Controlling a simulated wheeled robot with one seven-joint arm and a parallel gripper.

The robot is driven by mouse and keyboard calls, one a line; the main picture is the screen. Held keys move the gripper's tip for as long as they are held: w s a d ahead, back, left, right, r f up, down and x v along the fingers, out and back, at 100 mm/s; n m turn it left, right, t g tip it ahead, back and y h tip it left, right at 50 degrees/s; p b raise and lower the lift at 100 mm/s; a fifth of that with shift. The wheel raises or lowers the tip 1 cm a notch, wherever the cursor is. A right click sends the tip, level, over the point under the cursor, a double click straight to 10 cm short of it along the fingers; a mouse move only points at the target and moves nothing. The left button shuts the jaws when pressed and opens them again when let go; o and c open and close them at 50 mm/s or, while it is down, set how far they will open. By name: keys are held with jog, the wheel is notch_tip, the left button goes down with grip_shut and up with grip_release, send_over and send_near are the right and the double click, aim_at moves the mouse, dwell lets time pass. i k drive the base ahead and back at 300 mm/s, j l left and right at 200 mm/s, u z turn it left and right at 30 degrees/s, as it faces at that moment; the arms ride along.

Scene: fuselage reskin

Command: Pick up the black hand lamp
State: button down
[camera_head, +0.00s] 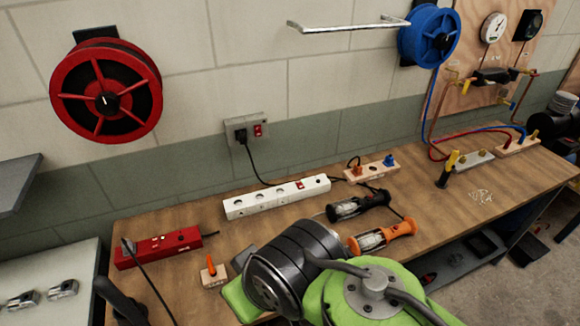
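The black hand lamp (358,205) lies on its side on the wooden workbench (330,202). It has a clear lamp section with an orange-red band at its left part. An orange hand lamp (383,236) lies just in front of it, apart from it. My green and black arm fills the bottom middle, in front of both lamps. My gripper cannot be made out in this view.
A white power strip (278,196) lies behind and left of the lamps. A wooden block with orange and blue sockets (372,169) stands behind. A red power strip (158,247) and a small orange switch block (213,276) are at left. A yellow-handled tool (447,169) stands right.

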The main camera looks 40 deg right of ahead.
aim_at(357, 205)
jog(key=k+l+z, duration=0.15)
jog(key=z, duration=1.6)
jog(key=i+l+u, duration=0.15)
jog(key=l+u, duration=0.65)
jog(key=u, duration=0.15)
jog(key=l+u, duration=0.9)
jog(key=k+l+u, duration=0.15)
jog(key=l+u, duration=0.2)
jog(key=u, duration=0.15)
